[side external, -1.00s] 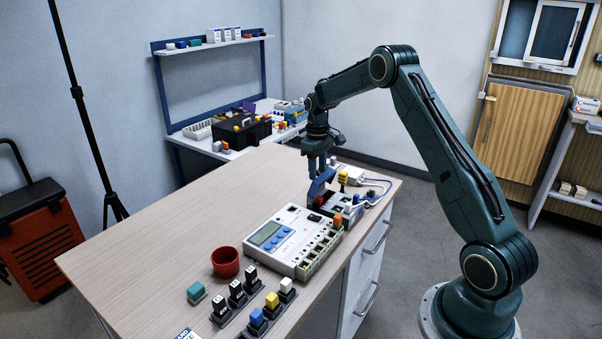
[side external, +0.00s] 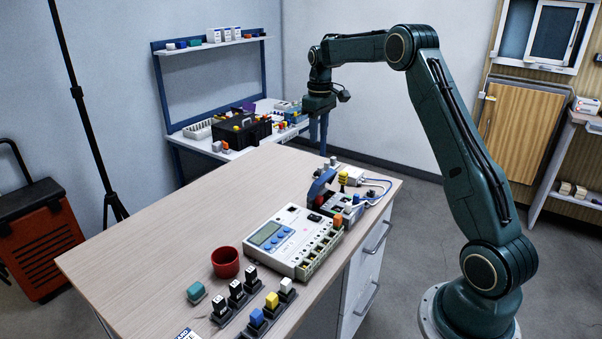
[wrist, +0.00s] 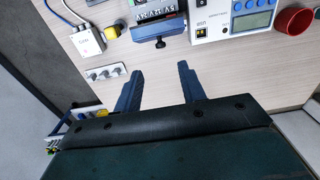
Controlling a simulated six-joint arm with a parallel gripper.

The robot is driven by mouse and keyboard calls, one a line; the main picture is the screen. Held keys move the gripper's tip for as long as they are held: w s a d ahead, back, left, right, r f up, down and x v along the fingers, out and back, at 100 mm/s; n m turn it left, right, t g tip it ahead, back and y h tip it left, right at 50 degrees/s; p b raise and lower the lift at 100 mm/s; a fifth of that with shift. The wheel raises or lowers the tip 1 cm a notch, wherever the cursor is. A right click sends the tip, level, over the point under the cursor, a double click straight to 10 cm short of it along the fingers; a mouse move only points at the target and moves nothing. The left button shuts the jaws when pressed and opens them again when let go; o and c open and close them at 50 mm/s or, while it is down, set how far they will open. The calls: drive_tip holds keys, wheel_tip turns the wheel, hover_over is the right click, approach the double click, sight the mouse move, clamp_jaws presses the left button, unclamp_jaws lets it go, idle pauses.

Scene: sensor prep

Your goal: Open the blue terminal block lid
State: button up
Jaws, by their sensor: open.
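The blue terminal block lid (side external: 321,184) stands raised and tilted up from its block, with the block's dark red inside partly showing beneath it. In the wrist view the lid (wrist: 160,34) shows as a blue edge along the near side of the terminal block. My gripper (side external: 318,146) is above and behind the lid, apart from it. Its two fingers are spread and empty, also in the wrist view (wrist: 158,72), where bare tabletop lies between them.
A grey meter (side external: 290,240) with a screen stands beside the block. A red cup (side external: 225,262) and a teal block (side external: 196,292) are toward the front. A white box (wrist: 88,42) with cables and a grey strip (wrist: 104,73) lie near the fingers. The left tabletop is clear.

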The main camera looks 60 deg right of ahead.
drive_tip(key=s+a+r+t, duration=0.1)
drive_tip(key=s+a+r, duration=0.3)
drive_tip(key=a, duration=0.3)
drive_tip(key=s+a+r+t, duration=0.1)
drive_tip(key=s+a+r, duration=0.4)
drive_tip(key=a+r, duration=0.2)
drive_tip(key=shift+s+a+h, duration=0.25)
drive_tip(key=shift+a+h, duration=0.05)
drive_tip(key=shift+h, duration=0.1)
drive_tip(key=shift+r, duration=0.1)
idle(0.5)
drive_tip(key=w+d+f+g, duration=0.1)
drive_tip(key=w+d+f, duration=0.4)
drive_tip(key=d, duration=0.2)
drive_tip(key=w+d+f+g, duration=0.1)
drive_tip(key=w+d+f, duration=0.3)
drive_tip(key=d, duration=0.3)
drive_tip(key=shift+w+d+f+y, duration=0.35)
drive_tip(key=shift+w+y, duration=0.05)
drive_tip(key=shift+w, duration=0.15)
